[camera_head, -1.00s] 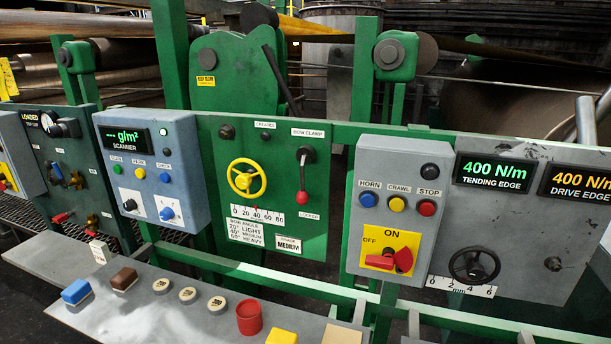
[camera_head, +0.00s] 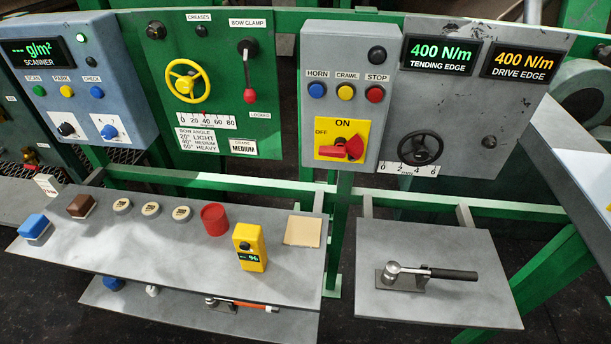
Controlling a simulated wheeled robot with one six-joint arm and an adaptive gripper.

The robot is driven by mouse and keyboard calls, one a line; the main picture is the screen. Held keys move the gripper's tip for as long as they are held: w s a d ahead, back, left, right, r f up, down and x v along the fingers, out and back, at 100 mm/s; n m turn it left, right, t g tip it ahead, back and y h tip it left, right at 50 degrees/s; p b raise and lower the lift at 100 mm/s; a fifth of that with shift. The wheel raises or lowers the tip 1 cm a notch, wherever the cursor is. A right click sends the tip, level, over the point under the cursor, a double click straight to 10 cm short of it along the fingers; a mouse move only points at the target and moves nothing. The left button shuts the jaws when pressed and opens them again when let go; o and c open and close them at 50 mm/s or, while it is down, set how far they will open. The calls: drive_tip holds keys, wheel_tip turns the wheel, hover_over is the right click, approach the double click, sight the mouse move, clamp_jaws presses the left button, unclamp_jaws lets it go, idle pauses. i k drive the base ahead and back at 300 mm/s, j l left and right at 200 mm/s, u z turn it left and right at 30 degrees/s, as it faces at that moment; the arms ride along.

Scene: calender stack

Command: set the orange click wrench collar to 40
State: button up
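A wrench with an orange section on its handle (camera_head: 250,304) lies on the lower shelf (camera_head: 180,312), under the front edge of the upper shelf. A second wrench (camera_head: 445,273) with a black grip rests in a metal holder on the separate grey shelf at the right. My gripper is not in view.
The upper shelf (camera_head: 130,245) holds a blue block (camera_head: 34,227), a brown block (camera_head: 81,206), several round discs, a red cup (camera_head: 214,219), a yellow meter (camera_head: 249,246) and a tan pad (camera_head: 303,231). Control panels stand behind. The right shelf (camera_head: 400,310) is mostly bare.

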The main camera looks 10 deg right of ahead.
sight(269, 308)
drive_tip(key=k+l+u, duration=0.1)
drive_tip(key=l+u, duration=0.2)
drive_tip(key=l, duration=0.15)
drive_tip(key=k+l+u, duration=0.1)
drive_tip(key=l+u, duration=0.2)
drive_tip(key=k+l+u, duration=0.3)
drive_tip(key=l, duration=0.15)
drive_tip(key=i+l, duration=0.05)
drive_tip(key=i, duration=0.05)
